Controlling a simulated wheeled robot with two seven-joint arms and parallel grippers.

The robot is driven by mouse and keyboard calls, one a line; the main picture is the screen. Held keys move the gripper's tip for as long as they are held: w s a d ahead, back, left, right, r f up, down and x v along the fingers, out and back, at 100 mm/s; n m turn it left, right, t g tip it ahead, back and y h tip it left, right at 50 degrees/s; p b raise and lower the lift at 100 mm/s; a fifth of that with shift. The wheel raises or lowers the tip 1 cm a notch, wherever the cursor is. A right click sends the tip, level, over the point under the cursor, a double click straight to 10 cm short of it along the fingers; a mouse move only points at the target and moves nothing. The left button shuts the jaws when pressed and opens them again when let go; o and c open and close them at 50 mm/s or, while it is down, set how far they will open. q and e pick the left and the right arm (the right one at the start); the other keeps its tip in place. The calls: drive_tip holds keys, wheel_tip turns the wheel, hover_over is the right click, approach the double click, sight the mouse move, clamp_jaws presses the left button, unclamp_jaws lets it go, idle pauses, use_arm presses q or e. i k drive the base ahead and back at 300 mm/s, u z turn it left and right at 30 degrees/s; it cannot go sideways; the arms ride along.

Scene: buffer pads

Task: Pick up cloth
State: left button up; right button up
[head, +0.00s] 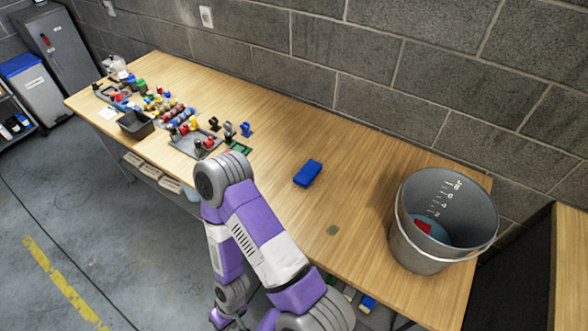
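No item is plainly a cloth. A small red item (423,227), possibly a cloth, lies inside the grey metal bucket (413,252) at the right end of the bench, by bluish contents. A blue block-shaped pad (308,173) lies flat on the bench, left of the bucket. One purple and white arm of mine, which looks like the left, bends up in front of the bench. Its hand end, my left gripper (224,319), hangs low at the bottom edge, away from both items; its fingers cannot be made out. My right gripper is out of view.
The wooden bench (365,180) runs along a block wall. Several coloured parts and grey fixtures (203,143) and a black bin (136,125) crowd its left half. The bench around the pad is clear.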

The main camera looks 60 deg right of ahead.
sight(311, 168)
drive_tip(key=i, duration=1.4)
drive_tip(key=z, duration=3.9)
